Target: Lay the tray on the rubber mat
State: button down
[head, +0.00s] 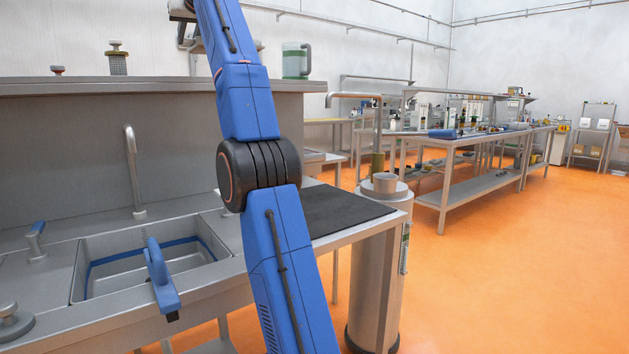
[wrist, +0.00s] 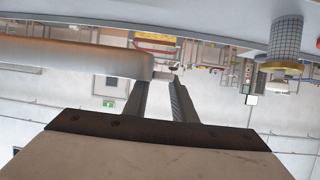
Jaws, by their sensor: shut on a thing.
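The black rubber mat (head: 345,210) lies flat and bare on the right end of the steel counter, partly hidden behind my blue arm. In the wrist view, my gripper (wrist: 163,82) is shut at the end of a long grey rounded thing (wrist: 75,54), which looks like the tray seen edge-on. Its full shape is hidden. It is raised clear of the counter. In the head view my arm rises out of the top of the picture, and neither the fingers nor the tray shows clearly.
A sink (head: 150,262) with a tap (head: 132,170) and a blue-handled tool (head: 160,278) lies left of my arm. A raised shelf (head: 100,87) behind carries a mesh-covered jar (head: 117,64) and a jug (head: 296,62). A steel cylinder (head: 378,270) stands by the counter's right end.

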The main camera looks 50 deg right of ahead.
aim_at(325, 211)
jog(key=j+z, duration=0.3)
jog(key=j, duration=0.15)
jog(key=j+z, duration=0.3)
jog(key=j, duration=0.2)
jog(key=k+j+z, duration=0.25)
jog(key=j, duration=0.15)
jog(key=j+z, duration=0.3)
jog(key=j, duration=0.2)
jog(key=i+j+z, duration=0.15)
jog(key=j+z, duration=0.6)
jog(key=i+j+z, duration=0.1)
jog(key=j+z, duration=0.25)
jog(key=j, duration=0.15)
